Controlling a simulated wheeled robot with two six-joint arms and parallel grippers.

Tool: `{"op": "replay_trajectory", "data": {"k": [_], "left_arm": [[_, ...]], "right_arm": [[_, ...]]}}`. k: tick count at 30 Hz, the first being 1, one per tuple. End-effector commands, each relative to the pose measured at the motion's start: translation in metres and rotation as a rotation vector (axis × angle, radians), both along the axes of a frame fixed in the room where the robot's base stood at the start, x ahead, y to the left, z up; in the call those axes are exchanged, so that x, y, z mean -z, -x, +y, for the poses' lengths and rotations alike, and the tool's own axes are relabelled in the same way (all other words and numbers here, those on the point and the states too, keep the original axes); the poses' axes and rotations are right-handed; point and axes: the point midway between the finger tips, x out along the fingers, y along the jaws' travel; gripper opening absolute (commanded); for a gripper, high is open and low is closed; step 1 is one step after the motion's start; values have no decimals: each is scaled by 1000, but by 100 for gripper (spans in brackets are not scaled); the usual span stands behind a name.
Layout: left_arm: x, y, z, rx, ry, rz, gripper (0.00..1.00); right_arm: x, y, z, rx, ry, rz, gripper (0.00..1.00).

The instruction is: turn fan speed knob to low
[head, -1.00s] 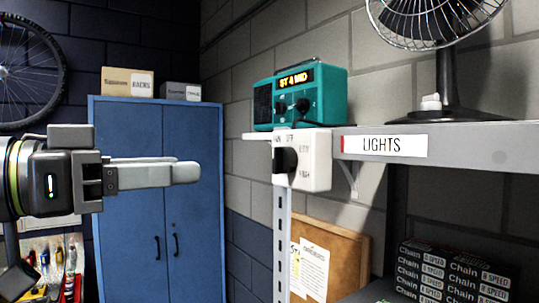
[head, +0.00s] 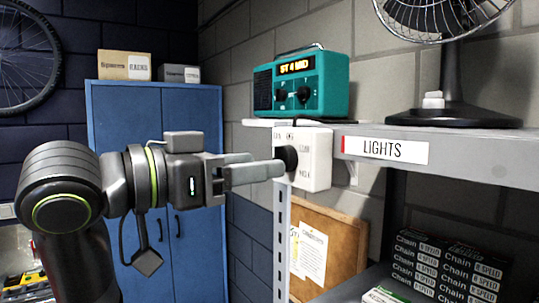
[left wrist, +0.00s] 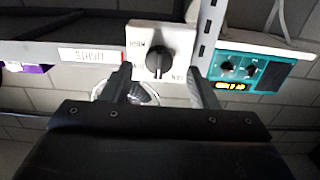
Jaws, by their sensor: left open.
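The fan speed knob (head: 287,157) is a black dial on a white box (head: 317,160) at the shelf's near end. In the left wrist view, which is upside down, the knob (left wrist: 157,61) shows between my fingers, its grip bar roughly upright. Labels surround it, too blurred to read surely. My left gripper (head: 279,170) is open, its fingertips close to the knob in the head view; I cannot tell whether they touch it. It also shows in the left wrist view (left wrist: 160,75), one finger each side. A fan (head: 450,60) stands on the shelf. My right gripper is not visible.
A teal radio (head: 335,90) sits just behind the box. The grey shelf (head: 490,150) bears a LIGHTS label (head: 385,149). A perforated post (head: 281,240) runs below the box. Chain boxes (head: 450,265) are on the lower shelf. A blue cabinet (head: 125,200) stands behind my arm.

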Motion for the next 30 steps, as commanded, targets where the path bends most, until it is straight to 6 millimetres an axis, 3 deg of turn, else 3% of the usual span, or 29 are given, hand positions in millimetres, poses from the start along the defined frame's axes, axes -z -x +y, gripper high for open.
{"op": "replay_trajectory", "data": {"k": [9, 22, 30], "left_arm": [[-1, -17, -24, 3, 1, 2, 54], [0, -20, -28, 0, -1, 1, 54], [0, -20, -28, 0, 0, 0, 19]], "right_arm": [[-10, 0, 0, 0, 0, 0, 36], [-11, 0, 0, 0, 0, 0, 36], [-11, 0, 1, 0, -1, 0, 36]]}}
